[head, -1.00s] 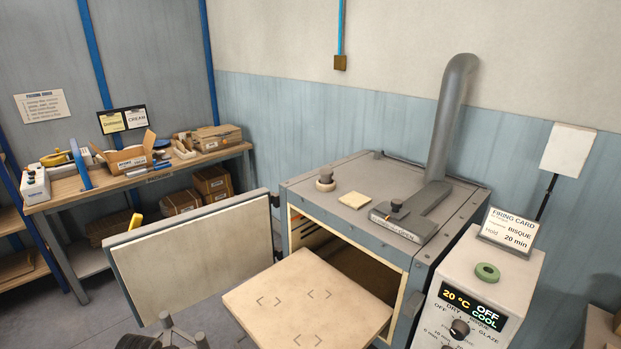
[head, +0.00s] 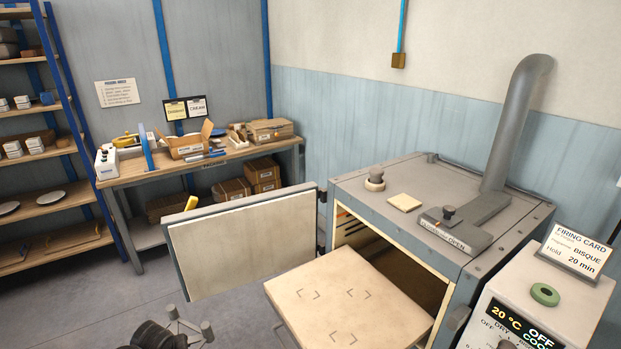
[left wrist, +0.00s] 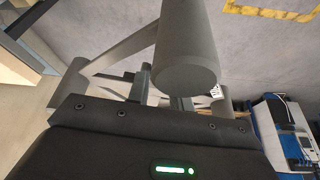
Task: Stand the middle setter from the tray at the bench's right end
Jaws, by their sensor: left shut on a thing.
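My left gripper (head: 152,336) is at the bottom edge of the head view, partly cut off. It is shut on a grey setter (head: 207,331) with thick round posts joined by flat bars. In the left wrist view the same setter (left wrist: 187,55) is large and close, with one post in front of the finger area (left wrist: 163,88). The setter is held in the air above the floor, apart from the kiln. My right gripper is out of view. I cannot make out the tray or other setters.
The kiln (head: 470,228) stands right with its door (head: 240,240) swung open. A pale slab with corner marks (head: 350,310) sticks out of its mouth. A control box (head: 560,275) is at the right edge. A cluttered wooden bench (head: 215,155) and shelves (head: 45,200) stand behind clear floor.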

